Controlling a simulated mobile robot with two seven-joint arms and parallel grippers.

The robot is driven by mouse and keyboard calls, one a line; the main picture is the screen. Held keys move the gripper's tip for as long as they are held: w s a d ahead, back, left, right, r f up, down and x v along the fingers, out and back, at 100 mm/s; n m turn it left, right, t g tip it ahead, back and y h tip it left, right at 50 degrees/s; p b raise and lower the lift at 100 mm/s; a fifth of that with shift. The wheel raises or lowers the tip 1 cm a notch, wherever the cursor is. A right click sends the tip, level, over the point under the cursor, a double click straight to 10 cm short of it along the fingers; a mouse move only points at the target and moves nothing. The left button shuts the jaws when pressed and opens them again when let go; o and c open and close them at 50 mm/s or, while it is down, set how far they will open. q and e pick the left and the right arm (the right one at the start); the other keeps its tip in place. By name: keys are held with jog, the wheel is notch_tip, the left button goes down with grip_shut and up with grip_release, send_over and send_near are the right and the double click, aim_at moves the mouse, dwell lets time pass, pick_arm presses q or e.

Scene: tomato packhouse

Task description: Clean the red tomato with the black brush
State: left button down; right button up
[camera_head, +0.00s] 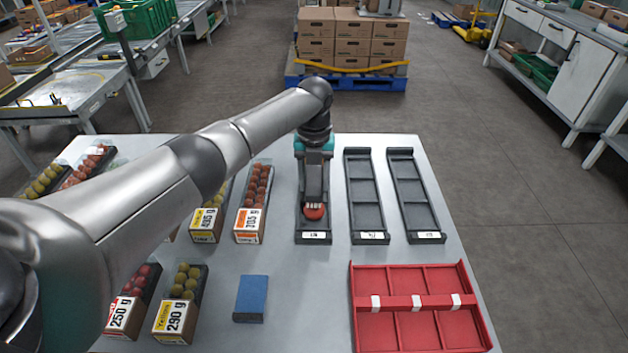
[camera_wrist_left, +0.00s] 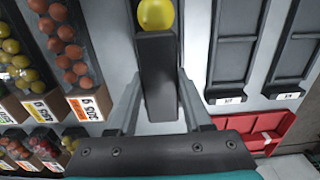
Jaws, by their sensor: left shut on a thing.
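My left gripper (camera_head: 314,188) is shut on the black brush (camera_wrist_left: 157,75), above the leftmost of three dark grey trays (camera_head: 299,225). In the wrist view the brush shows as a long dark block between the fingers (camera_wrist_left: 155,112). The red tomato (camera_head: 314,213) lies in the near part of that tray in the head view, directly under the brush. Pale bristles appear to touch its top. The wrist view hides the red tomato but shows a yellow tomato (camera_wrist_left: 156,14) beyond the brush; my arm hides it in the head view. My right gripper is out of view.
Two empty grey trays (camera_head: 366,205) (camera_head: 416,205) stand to the right. A red compartment box (camera_head: 402,302) is at the front right, and a blue block (camera_head: 251,297) at the front middle. Punnets of small tomatoes (camera_head: 250,225) stand left. The table (camera_head: 305,280) is clear between them.

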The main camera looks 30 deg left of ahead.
pick_arm(q)
jog(key=shift+r+p, duration=1.9)
jog(key=shift+r, duration=0.35)
jog(key=shift+f, duration=0.1)
jog(key=shift+s+d+f+b, duration=0.15)
jog(key=shift+s+f, duration=0.15)
jog(key=shift+f, duration=0.6)
jog(key=shift+s+d+f+b, duration=0.15)
jog(key=shift+s+f, duration=0.2)
jog(key=shift+f, duration=0.5)
jog(key=shift+s+d+f+b, duration=0.15)
jog(key=shift+s+f, duration=0.15)
jog(key=shift+f, duration=0.6)
jog(key=shift+f, duration=0.45)
jog(key=shift+b, duration=0.3)
